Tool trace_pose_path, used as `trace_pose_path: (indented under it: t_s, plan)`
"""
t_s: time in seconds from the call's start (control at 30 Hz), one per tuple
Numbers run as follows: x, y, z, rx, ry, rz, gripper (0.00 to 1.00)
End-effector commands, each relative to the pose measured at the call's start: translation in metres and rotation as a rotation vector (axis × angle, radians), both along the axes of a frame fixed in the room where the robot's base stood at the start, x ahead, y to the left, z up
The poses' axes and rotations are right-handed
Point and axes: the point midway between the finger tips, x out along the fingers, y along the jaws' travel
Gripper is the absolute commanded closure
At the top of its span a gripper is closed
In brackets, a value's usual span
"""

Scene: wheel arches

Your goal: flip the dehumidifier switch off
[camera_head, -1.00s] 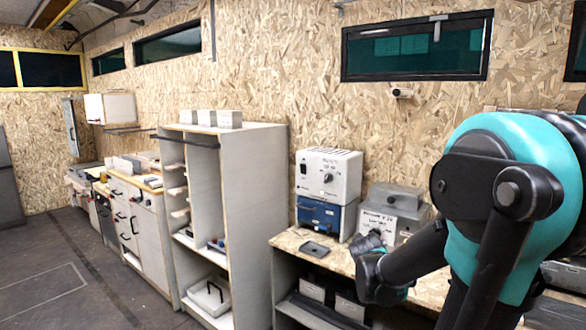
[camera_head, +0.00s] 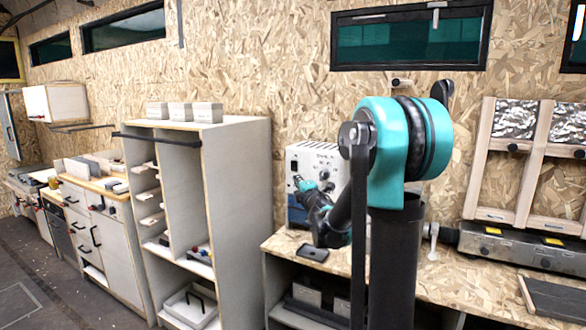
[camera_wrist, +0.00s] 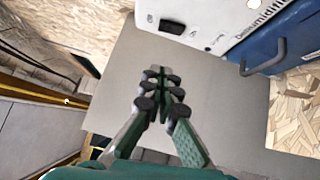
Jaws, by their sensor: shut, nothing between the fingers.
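The dehumidifier appears to be the white box (camera_head: 322,158) on the bench, stacked on a blue unit. Its front, with partly cut-off lettering, shows at the top of the wrist view (camera_wrist: 222,22). A black switch (camera_wrist: 172,26) sits on that front; in the head view it is a small dark patch (camera_head: 294,166). I cannot tell the switch's position. My gripper (camera_head: 299,180) is in front of the box's left side, close to the switch. In the wrist view my gripper (camera_wrist: 161,74) is shut and empty, its tips below the switch in the picture and apparently apart from it.
The blue unit (camera_wrist: 262,60) has a dark handle that juts out. A tall pale shelf cabinet (camera_head: 238,215) stands just left of the bench (camera_head: 440,285). A small dark tray (camera_head: 313,253) lies on the bench front. A grey heater-like unit (camera_head: 520,245) is at the right.

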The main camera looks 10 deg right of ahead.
Motion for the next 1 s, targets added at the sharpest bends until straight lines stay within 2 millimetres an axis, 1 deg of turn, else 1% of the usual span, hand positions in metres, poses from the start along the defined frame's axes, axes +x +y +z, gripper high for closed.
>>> trace_pose_path:
  t_s: [0.13, 0.27, 0.7, 0.8, 1.0]
  plan:
    - [0.005, 0.001, 0.000, 0.001, 0.000, -0.001, 1.00]
    - [0.020, 0.003, 0.002, 0.003, 0.000, -0.001, 1.00]
    - [0.103, 0.017, 0.009, 0.003, 0.000, -0.001, 1.00]
    - [0.114, 0.004, 0.011, 0.002, 0.001, -0.005, 1.00]
    - [0.128, -0.006, 0.013, 0.002, 0.000, -0.003, 1.00]
